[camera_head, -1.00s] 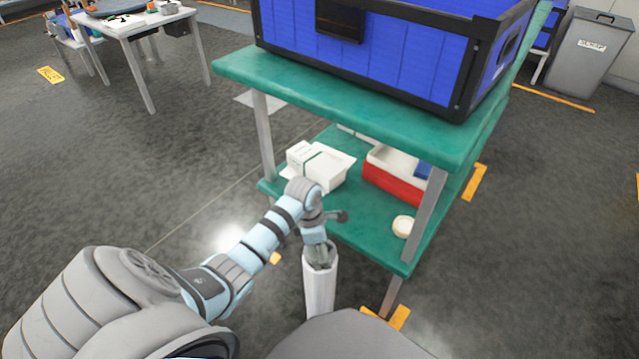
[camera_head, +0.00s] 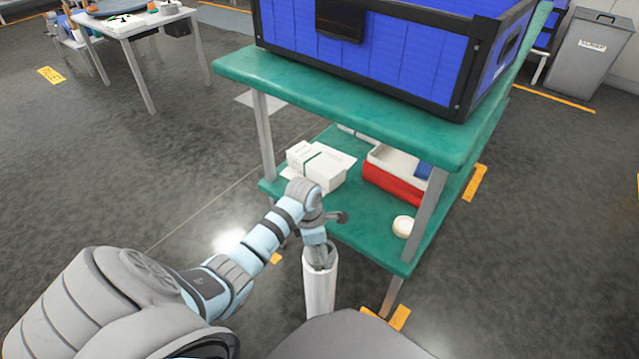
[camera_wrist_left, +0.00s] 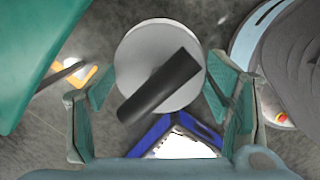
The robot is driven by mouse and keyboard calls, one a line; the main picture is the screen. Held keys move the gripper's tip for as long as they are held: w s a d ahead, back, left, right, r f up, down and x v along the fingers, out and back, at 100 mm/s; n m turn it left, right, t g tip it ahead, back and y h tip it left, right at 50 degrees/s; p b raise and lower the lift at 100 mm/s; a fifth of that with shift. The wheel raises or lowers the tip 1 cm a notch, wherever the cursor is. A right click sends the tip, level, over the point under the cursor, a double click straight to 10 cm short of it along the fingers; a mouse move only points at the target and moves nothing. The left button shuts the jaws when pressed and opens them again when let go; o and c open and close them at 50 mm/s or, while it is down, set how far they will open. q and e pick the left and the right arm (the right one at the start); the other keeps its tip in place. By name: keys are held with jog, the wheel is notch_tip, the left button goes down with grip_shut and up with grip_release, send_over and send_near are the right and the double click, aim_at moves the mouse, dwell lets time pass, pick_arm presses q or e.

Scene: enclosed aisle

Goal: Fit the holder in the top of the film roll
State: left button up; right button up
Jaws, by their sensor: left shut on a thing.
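The film roll (camera_head: 319,292) is a tall white cylinder, upright in the lower middle of the head view; its lower end is hidden. My left gripper (camera_head: 319,260) points down at its top, with the fingers overlapping the rim. In the left wrist view the round pale top of the roll (camera_wrist_left: 138,50) lies between the finger pads. The holder (camera_wrist_left: 160,85) shows there as a dark bar lying slantwise across that top. My left gripper is shut on the holder. I cannot tell how far the holder sits in the roll. My right gripper is not in view.
A green two-level shelf (camera_head: 300,95) stands close behind the roll. A blue crate (camera_head: 390,60) is on its upper level. White boxes (camera_head: 318,168), a red and white box (camera_head: 390,186) and a pale round item (camera_head: 403,226) are below. Open floor lies left.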

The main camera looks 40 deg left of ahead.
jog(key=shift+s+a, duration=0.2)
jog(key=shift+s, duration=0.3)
pick_arm(q)
jog(key=o, duration=1)
jog(key=shift+o, duration=2)
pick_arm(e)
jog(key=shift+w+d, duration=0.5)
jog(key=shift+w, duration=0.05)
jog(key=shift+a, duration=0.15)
